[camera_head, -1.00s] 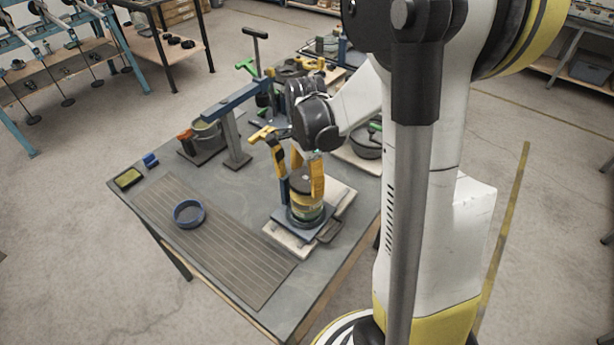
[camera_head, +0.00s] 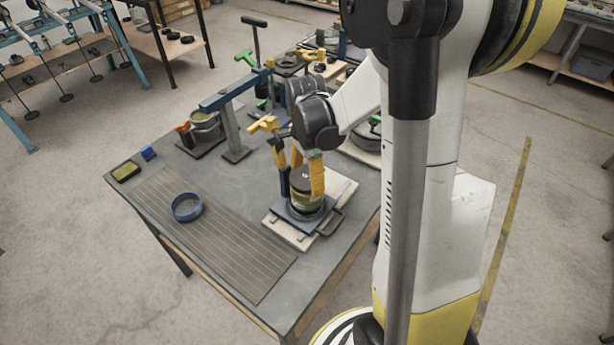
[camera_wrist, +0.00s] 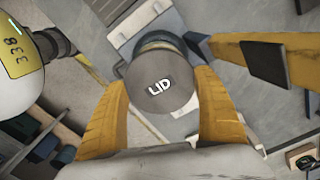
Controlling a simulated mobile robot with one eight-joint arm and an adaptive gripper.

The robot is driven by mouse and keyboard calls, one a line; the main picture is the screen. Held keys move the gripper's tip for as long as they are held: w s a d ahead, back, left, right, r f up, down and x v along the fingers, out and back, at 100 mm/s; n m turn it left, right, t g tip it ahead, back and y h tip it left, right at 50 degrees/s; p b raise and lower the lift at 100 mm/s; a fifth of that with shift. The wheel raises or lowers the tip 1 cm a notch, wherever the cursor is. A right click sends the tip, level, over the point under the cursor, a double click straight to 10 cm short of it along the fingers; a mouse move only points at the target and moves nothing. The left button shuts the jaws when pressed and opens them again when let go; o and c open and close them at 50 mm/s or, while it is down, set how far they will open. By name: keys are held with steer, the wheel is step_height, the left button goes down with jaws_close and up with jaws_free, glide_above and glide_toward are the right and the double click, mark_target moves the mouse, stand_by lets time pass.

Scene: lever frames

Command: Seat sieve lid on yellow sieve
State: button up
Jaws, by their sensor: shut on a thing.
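My gripper (camera_head: 303,177) has its two yellow fingers closed around the round grey lid marked "LID" (camera_wrist: 161,88), seen from above in the wrist view. In the head view the dark top of the lid (camera_head: 301,176) shows between the fingers, directly above the sieve stack. The yellow sieve (camera_head: 307,204) stands upright in this stack, partly hidden by the right finger. The lid looks level and roughly centred over the stack. I cannot tell whether it rests on the sieve rim or is just above it.
The stack stands on a blue-grey base plate (camera_head: 292,217) with a dark handle loop (camera_head: 331,222) at its right. A blue ring (camera_head: 186,207) lies on the ribbed mat (camera_head: 225,240), left of the stack. A blue-topped post (camera_head: 232,130) stands behind left. The mat's front is clear.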

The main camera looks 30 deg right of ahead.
steer(key=shift+f, duration=0.25)
steer(key=o, duration=1.2)
steer(key=shift+o, duration=0.2)
step_height(320, 180, up, 12)
